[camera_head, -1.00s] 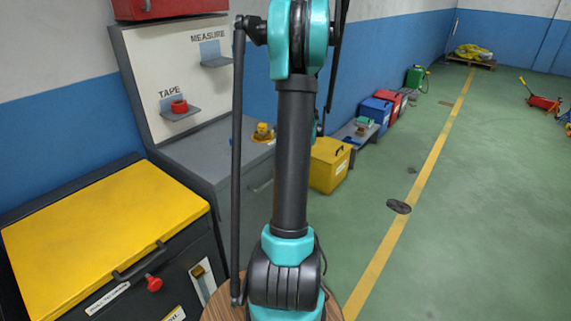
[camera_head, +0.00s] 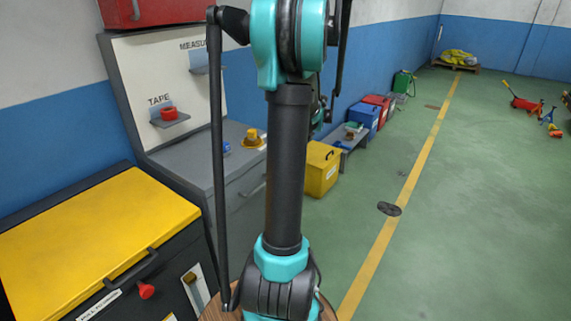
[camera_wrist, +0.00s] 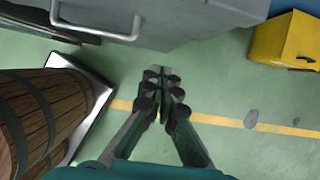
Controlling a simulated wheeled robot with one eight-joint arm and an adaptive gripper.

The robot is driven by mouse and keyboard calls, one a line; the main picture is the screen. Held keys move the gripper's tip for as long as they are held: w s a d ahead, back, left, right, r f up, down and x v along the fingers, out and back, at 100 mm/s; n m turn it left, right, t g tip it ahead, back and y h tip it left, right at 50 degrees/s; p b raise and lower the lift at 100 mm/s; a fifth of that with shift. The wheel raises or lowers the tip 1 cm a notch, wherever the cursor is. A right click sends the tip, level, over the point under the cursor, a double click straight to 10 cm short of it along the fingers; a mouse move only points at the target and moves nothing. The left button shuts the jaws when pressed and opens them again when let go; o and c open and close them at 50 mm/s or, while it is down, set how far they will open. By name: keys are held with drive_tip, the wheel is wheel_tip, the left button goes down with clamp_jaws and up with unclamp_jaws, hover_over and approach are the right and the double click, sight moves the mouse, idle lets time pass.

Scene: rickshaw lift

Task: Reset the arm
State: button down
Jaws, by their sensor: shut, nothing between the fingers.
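My gripper (camera_wrist: 160,82) shows in the wrist view with its fingers together and nothing between them. It hangs over the green floor (camera_wrist: 220,150), close to the grey cabinet (camera_wrist: 190,30) and near the yellow floor line. In the head view my arm rises through the middle of the picture and hides part of the scene. The gripper itself cannot be made out there.
A yellow-topped cabinet (camera_head: 100,235) and a tool board (camera_head: 150,85) with red tape (camera_head: 169,114) stand on the left. A yellow box (camera_head: 321,169), a blue box (camera_head: 363,117) and a red box (camera_head: 378,104) line the wall. The floor on the right is mostly open.

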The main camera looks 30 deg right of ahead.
drive_tip(key=s+a+n+h, duration=0.1)
drive_tip(key=s+a+n, duration=0.2)
drive_tip(key=a+n, duration=0.5)
drive_tip(key=s+a+n, duration=0.3)
drive_tip(key=a+n, duration=0.3)
drive_tip(key=a, duration=0.5)
drive_tip(key=s+a+f+n, duration=0.6)
drive_tip(key=s+a+n, duration=0.5)
drive_tip(key=n, duration=0.6)
drive_tip(key=shift+s+a+h, duration=0.3)
drive_tip(key=shift+a+h, duration=0.1)
drive_tip(key=shift+f, duration=0.1)
